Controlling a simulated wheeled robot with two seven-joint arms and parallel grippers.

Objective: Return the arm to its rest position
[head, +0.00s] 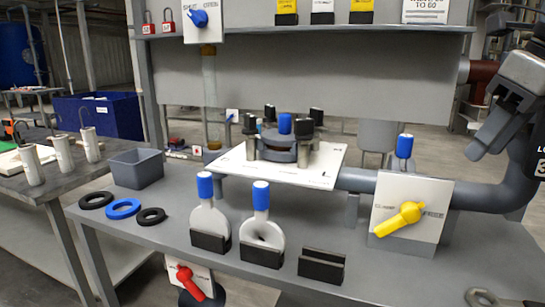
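My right arm comes in at the upper right edge. My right gripper (484,142) hangs in the air, tilted down and left, above the grey pipe at the right. It is apart from the bench things, and I see nothing held in it. Whether its fingers are apart or together is not clear. My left gripper is not in view. The filter housing (283,148), with black knobs and a blue cap, sits on a white plate (230,163) in the middle of the bench.
A yellow valve handle (402,218) stands below the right gripper. Two blue-handled paddles (207,217) (262,230) stand upright in black holders, beside an empty holder (321,267). Rings (123,208) and a grey bin (136,168) lie left. A shelf (350,30) crosses above.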

